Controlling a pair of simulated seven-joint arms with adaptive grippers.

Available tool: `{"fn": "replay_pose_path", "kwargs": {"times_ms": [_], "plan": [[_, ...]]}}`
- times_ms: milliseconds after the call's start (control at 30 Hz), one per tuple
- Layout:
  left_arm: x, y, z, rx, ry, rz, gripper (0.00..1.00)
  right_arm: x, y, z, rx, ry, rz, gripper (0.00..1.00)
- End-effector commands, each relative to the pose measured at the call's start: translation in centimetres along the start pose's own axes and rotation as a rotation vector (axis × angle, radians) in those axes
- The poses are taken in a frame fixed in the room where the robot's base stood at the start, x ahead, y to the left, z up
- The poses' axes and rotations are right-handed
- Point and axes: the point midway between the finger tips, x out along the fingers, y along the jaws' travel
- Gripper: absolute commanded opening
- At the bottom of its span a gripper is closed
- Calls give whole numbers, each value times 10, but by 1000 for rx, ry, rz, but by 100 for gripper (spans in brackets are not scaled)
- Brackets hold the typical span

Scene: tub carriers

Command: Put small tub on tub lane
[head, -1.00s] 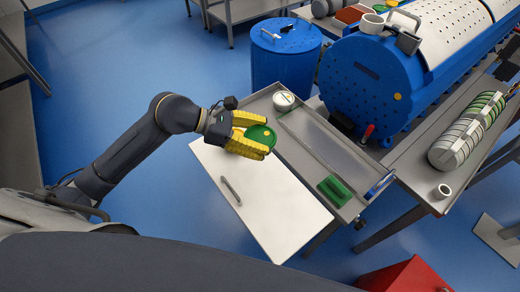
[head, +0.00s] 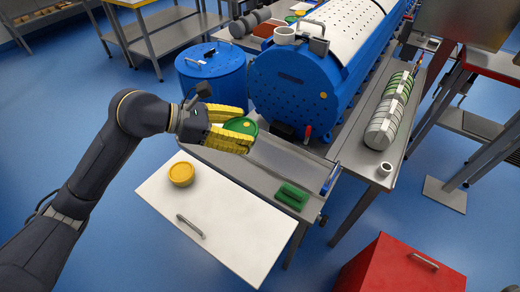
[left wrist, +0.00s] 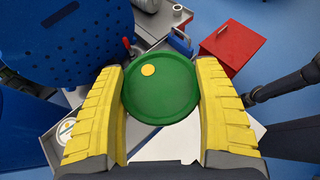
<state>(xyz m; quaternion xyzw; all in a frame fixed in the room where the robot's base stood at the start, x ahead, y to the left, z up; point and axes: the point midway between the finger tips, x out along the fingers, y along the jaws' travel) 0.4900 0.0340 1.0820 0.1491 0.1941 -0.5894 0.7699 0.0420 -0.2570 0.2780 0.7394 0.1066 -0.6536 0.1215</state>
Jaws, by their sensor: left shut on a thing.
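My left gripper (head: 228,127), with yellow ribbed fingers, is shut on a round green tub (head: 241,126) with a small yellow spot on its top. It holds the tub above the grey worktop, and the left wrist view shows the green tub (left wrist: 160,88) between both fingers. The channel along the grey worktop (head: 290,163), which may be the tub lane, lies below and to the right of the tub. A yellow tub (head: 181,173) sits on the white panel. A white-lidded tub (left wrist: 66,130) shows in the left wrist view. My right gripper is not in view.
A green block (head: 292,195) sits at the worktop's near end. The large blue drum (head: 300,85) and a blue barrel (head: 212,72) stand behind. The white panel (head: 235,220) is mostly bare. A red cabinet (head: 400,270) stands at the lower right.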

Motion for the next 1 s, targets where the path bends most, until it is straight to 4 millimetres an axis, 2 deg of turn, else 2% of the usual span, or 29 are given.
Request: {"fn": "replay_pose_path", "kwargs": {"times_ms": [33,200,333,467,567,633,867,1000], "plan": [[17,2,16,9,-6,-11,33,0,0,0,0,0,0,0],[75,4,50,17,-5,-28,33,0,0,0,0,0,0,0],[118,2,70,18,-5,-31,33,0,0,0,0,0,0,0],[158,0,81,12,-5,-23,33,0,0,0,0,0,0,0],[184,1,79,0,-4,-3,33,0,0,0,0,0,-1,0],[195,5,71,-13,-5,18,33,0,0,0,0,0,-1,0],[204,20,58,-43,-9,78,33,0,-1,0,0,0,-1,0],[214,20,37,-49,-8,81,33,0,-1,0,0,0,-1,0]]}}
